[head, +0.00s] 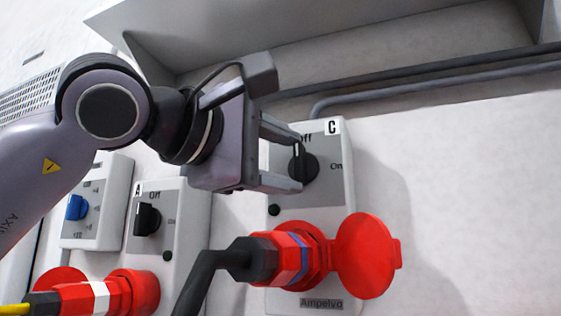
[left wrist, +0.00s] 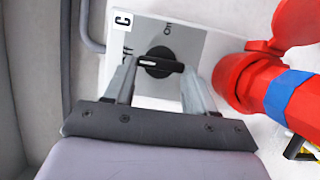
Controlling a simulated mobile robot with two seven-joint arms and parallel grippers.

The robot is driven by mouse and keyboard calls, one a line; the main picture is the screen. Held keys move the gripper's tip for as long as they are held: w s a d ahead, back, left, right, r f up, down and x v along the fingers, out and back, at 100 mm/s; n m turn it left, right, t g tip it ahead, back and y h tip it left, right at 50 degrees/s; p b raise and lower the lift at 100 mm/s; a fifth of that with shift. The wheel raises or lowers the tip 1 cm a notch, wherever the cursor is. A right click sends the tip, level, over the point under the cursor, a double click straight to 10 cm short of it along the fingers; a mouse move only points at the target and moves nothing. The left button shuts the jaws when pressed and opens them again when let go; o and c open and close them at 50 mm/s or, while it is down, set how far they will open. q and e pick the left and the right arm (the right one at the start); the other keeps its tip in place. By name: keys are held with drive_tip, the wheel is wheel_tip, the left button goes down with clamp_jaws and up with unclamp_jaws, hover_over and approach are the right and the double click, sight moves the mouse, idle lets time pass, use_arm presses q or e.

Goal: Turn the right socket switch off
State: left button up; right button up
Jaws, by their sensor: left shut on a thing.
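The right socket box (head: 345,190), labelled C, is on the wall at the right in the head view. Its black rotary switch (head: 306,168) has its white mark pointing up, at "Off"; "On" is to the right. The switch also shows in the left wrist view (left wrist: 160,64), its mark towards the "Off" side. My left gripper (head: 298,163) has one finger above and one below the switch knob and is shut on it. In the left wrist view, its fingertips (left wrist: 160,70) lie at the two ends of the knob's handle. My right gripper is not in view.
A red plug (head: 290,257) with a black cable sits in the socket below the switch, its red lid (head: 364,256) open to the right. Socket box A (head: 180,215) and a box with a blue switch (head: 77,207) stand left. Pipes (head: 440,78) run above.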

use_arm(q)
drive_tip(key=o, duration=1)
drive_tip(key=shift+o, duration=0.2)
drive_tip(key=shift+s+a, duration=0.1)
drive_tip(key=v, duration=0.7)
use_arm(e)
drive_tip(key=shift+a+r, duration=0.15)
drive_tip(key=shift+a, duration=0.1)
